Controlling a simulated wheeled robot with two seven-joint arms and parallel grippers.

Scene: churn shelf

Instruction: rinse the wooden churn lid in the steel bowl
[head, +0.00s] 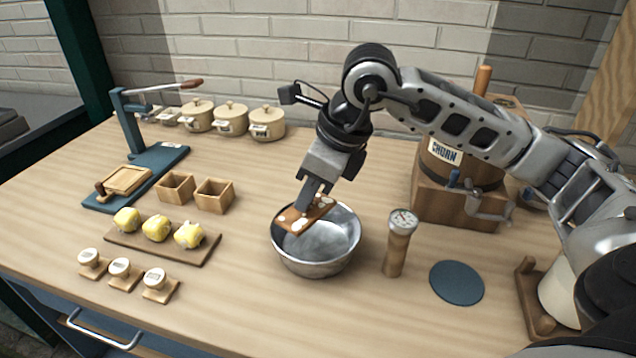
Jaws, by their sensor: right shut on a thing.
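The steel bowl (317,262) stands on the table near the middle of the head view, with a pale, shiny inside. The wooden churn lid (290,217) is a small brown piece with several whitish spots on it. My right gripper (309,203) points down over the bowl and is shut on the lid. The lid is tilted at the bowl's back left rim; I cannot tell whether it touches the bowl. The wooden churn (436,172), labelled CHURN, stands at the back right, partly behind my right arm. My left gripper is not in view.
A wooden thermometer post (397,250) stands just right of the bowl, beside a blue round mat (456,283). Left are a board (140,242) with yellow butter pieces, small wooden boxes (214,195) and a blue press (150,170). Lidded pots (231,120) line the back. The table's front middle is clear.

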